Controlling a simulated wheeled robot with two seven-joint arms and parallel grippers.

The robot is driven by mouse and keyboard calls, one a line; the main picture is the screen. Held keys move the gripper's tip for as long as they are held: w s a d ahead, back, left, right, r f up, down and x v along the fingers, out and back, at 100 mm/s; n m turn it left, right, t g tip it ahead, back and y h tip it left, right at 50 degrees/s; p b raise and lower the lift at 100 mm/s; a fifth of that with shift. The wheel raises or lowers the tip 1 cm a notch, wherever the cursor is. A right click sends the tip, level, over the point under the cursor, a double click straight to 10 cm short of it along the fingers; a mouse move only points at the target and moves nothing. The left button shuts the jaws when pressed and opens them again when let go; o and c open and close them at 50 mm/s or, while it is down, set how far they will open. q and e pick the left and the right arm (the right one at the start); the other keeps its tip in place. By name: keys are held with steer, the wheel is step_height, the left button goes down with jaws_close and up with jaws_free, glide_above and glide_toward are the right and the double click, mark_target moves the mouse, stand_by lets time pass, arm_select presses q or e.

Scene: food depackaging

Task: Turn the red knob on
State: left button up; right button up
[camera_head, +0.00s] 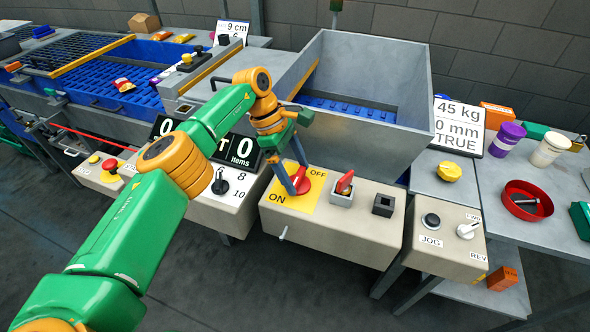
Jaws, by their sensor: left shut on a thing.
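The red knob (300,182) sits on a yellow plate (283,202) marked ON at lower left and OFF at upper right, on the front box of the grey hopper. My left gripper (297,186) reaches down from above, its fingers shut on the red knob. The fingers hide part of the knob, and I cannot tell exactly which way its pointer faces. My right gripper is not in view.
A red-topped switch (344,183) and a black square button (383,205) stand just right of the knob. A black selector (220,186) is on the panel to the left. The grey hopper (400,75) rises behind. A JOG panel (446,232) is at right.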

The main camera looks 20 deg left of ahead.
mark_target(299, 175)
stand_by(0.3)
arm_select(q)
steer(key=o, duration=1.1)
steer(key=v, duration=0.3)
steer(key=shift+r, duration=0.35)
steer(key=p+v, duration=0.3)
steer(key=p, duration=0.1)
steer(key=shift+a+r, duration=0.15)
